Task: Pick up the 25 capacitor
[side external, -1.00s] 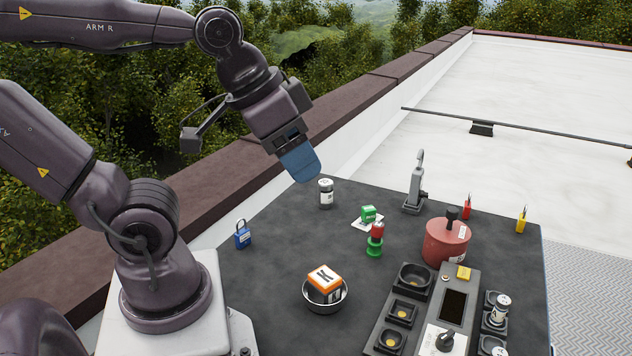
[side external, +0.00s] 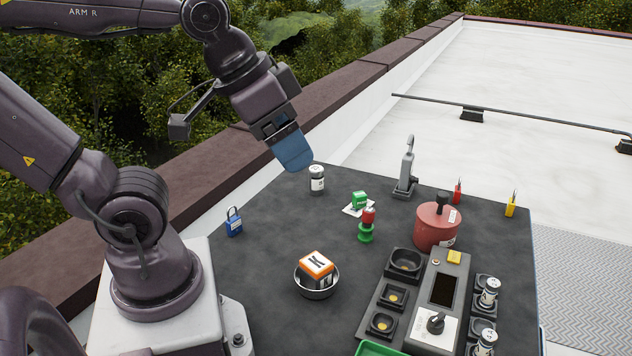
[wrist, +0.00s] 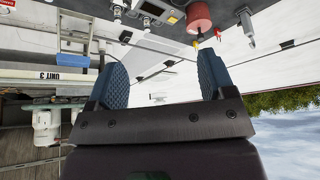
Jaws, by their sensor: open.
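Several silver-and-white capacitor-like cans are in view, and I cannot read a 25 on any label. One can (side external: 317,179) stands upright on the dark table near its far left edge. Two more, an upper can (side external: 489,291) and a lower can (side external: 485,342), sit in black holders at the right of the control panel. My gripper (side external: 294,155) is above the table's far left edge, up and left of the lone can in the side view. In the wrist view my gripper (wrist: 162,68) shows two blue fingers wide apart with nothing between them.
A red pot (side external: 436,228), grey control panel (side external: 443,290), green-and-red piece (side external: 366,226), green block (side external: 359,199), bowl (side external: 317,292) with an orange-and-white cube (side external: 316,265), blue padlock (side external: 234,221) and grey clamp-like stand (side external: 406,167) occupy the table. The table's left-middle is mostly clear.

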